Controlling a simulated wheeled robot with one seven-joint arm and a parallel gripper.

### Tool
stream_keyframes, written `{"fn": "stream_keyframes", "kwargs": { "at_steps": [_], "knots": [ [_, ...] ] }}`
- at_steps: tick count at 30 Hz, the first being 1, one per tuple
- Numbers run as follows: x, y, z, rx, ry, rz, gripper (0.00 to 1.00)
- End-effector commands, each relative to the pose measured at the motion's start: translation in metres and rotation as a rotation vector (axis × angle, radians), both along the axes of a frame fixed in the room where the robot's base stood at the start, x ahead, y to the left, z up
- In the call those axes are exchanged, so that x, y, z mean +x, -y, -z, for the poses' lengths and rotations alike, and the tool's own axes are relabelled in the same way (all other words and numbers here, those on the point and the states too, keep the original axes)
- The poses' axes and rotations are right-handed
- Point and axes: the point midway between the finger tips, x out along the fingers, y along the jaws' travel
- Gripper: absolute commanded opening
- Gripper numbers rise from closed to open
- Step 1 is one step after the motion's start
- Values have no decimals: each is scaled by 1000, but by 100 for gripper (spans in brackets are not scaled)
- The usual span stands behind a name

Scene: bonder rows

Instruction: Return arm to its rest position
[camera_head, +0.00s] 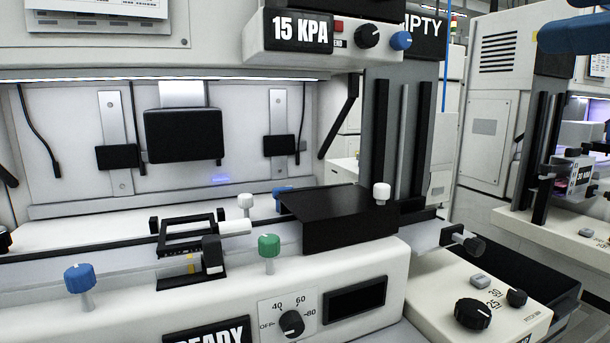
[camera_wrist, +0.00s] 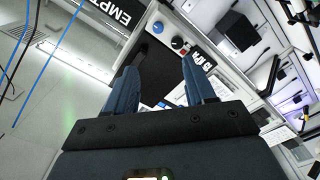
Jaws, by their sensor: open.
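My gripper (camera_wrist: 160,82) shows in the wrist view with its two blue fingers spread apart and nothing held between them. Beyond the fingers, the wrist view shows the machine's upper panel with the 15 KPA sign (camera_wrist: 207,68), tilted in the picture. The head view shows the same sign (camera_head: 299,31) upright at the top. I cannot make out my gripper in the head view.
A bonder bench with a green knob (camera_head: 268,246), a blue knob (camera_head: 79,278) and a black frame (camera_head: 188,234) fills the head view. A control box with a black dial (camera_head: 472,313) stands at lower right. Open floor (camera_wrist: 62,95) shows in the wrist view.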

Motion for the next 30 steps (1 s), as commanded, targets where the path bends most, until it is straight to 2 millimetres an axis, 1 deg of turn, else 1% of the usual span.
{"fn": "stream_keyframes", "kwargs": {
  "at_steps": [8, 14, 17, 20, 24, 29, 30],
  "knots": [
    [11, 2, 20, 100, -17, -1, 54],
    [22, 3, 45, 212, -37, 2, 54],
    [28, 3, 63, 287, -54, 10, 54],
    [34, 4, 90, 381, -74, 25, 54],
    [39, 4, 133, 516, -107, 60, 54],
    [37, 4, 185, 646, -142, 114, 54],
    [35, 3, 198, 675, -151, 129, 54]
  ]
}}
